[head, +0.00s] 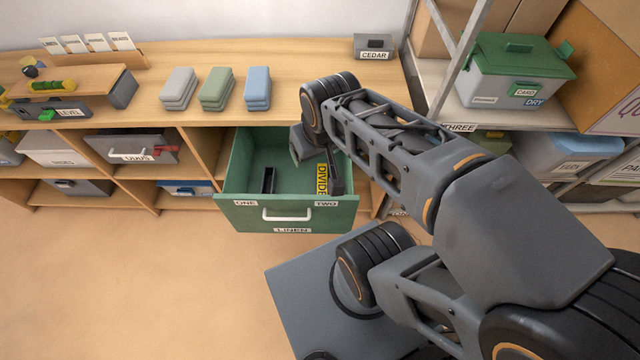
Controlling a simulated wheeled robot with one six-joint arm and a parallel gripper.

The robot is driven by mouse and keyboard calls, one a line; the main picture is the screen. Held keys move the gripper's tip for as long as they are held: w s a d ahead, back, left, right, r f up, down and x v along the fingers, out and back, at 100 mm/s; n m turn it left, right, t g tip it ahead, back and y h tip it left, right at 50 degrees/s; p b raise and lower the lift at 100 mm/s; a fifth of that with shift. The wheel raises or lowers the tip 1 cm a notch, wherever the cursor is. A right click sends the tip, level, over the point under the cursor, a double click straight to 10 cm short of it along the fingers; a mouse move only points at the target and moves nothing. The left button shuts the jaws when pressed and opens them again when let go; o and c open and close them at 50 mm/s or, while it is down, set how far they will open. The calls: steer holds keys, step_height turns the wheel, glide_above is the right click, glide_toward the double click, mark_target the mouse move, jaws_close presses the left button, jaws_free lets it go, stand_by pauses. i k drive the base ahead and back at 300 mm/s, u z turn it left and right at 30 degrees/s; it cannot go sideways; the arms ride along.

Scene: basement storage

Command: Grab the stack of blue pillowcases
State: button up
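The stack of blue pillowcases (257,92) sits on the wooden worktop, at the right end of a row of three folded stacks. A green stack (216,90) is beside it and a grey stack (179,90) is further left. My gripper (318,165) is over the open green drawer, in front of and to the right of the blue stack, and apart from it. My own arm partly hides it, and its fingers are not clear enough to tell open from shut.
The green drawer (235,214), labelled LINEN, is pulled out below the worktop. A CEDAR box (374,46) stands at the worktop's back right. Shelving with bins is on the right.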

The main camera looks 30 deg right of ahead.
mark_target(257, 93)
steer(key=u, duration=1.9)
steer(key=i, duration=2.75)
steer(key=z, duration=3.9)
steer(key=i, duration=0.5)
